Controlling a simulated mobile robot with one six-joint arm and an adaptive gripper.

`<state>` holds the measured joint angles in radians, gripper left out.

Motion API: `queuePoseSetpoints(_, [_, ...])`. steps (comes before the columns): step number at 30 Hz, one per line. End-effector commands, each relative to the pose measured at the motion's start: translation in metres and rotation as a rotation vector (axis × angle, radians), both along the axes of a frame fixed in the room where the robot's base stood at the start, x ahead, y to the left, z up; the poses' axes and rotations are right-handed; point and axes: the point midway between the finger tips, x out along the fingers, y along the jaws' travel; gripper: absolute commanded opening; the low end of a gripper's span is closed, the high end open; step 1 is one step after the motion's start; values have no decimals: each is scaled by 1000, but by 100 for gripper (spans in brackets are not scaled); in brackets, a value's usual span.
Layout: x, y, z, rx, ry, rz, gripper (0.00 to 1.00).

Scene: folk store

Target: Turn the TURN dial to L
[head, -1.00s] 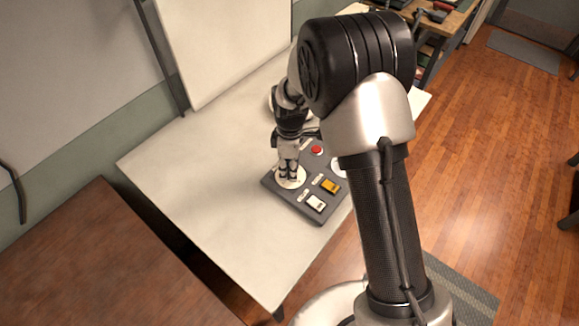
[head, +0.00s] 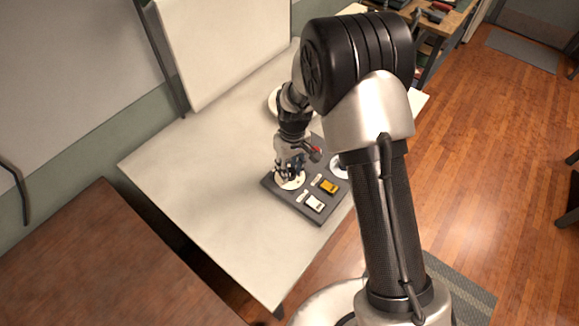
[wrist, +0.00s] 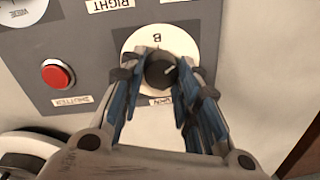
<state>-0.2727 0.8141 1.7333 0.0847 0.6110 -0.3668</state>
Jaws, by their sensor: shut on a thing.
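The TURN dial (wrist: 161,72) is a black knob with a light pointer line, on a round white plate (wrist: 190,42) that bears a letter reading B, seen upside down. The pointer slants toward the upper right in the wrist view. My gripper (wrist: 161,80) is shut on the knob, one finger on each side. In the head view my gripper (head: 290,170) is over the white plate (head: 291,183) at the left of the dark panel (head: 300,206), and hides the knob. The letter L is not visible; the fingers cover part of the plate.
A red SHUTTER button (wrist: 57,74) sits beside the dial. Yellow (head: 329,187) and white (head: 315,202) rocker switches are on the panel. A second white dial (head: 339,167) is partly behind my arm. The white table (head: 205,190) is clear left of the panel.

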Motion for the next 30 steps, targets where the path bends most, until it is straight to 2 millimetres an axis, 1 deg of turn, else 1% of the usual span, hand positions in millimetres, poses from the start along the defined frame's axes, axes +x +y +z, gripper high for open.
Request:
queuePoseSetpoints(6, [0,-1,1,0,0,-205,6])
queuePoseSetpoints(15, [0,-2,1,1,-1,-449,6])
queuePoseSetpoints(21, [0,-2,1,0,-1,-559,6])
queuePoseSetpoints(30, [0,-2,0,1,-1,-637,6])
